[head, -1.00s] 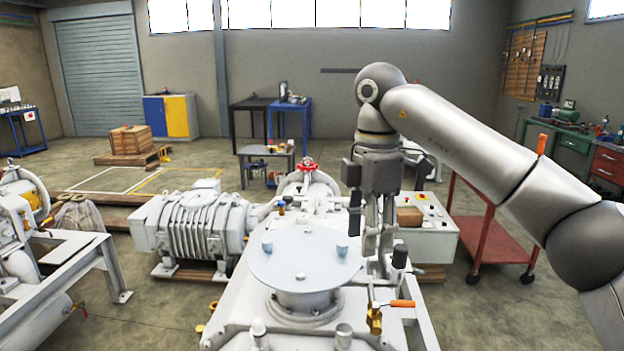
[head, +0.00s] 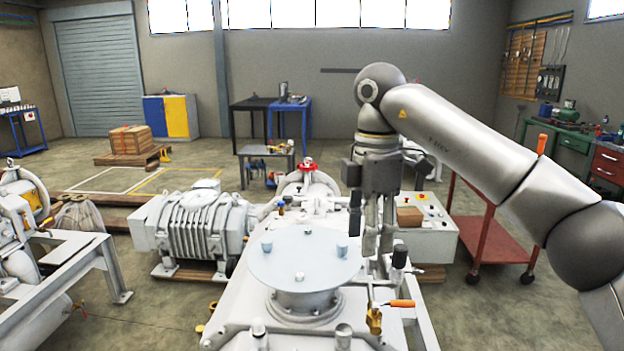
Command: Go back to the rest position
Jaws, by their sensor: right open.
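My right arm comes in from the right in the head view, and its gripper (head: 377,250) points down. The gripper is open and holds nothing that I can see. It hangs just right of the round light plate (head: 305,258) on top of the white screw vacuum pump (head: 255,306). My left gripper is not in the view.
A brass valve with an orange handle (head: 402,303) sits below the gripper. A control box (head: 430,235) and a red cart (head: 495,230) stand to the right. A ribbed motor (head: 195,235) lies to the left.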

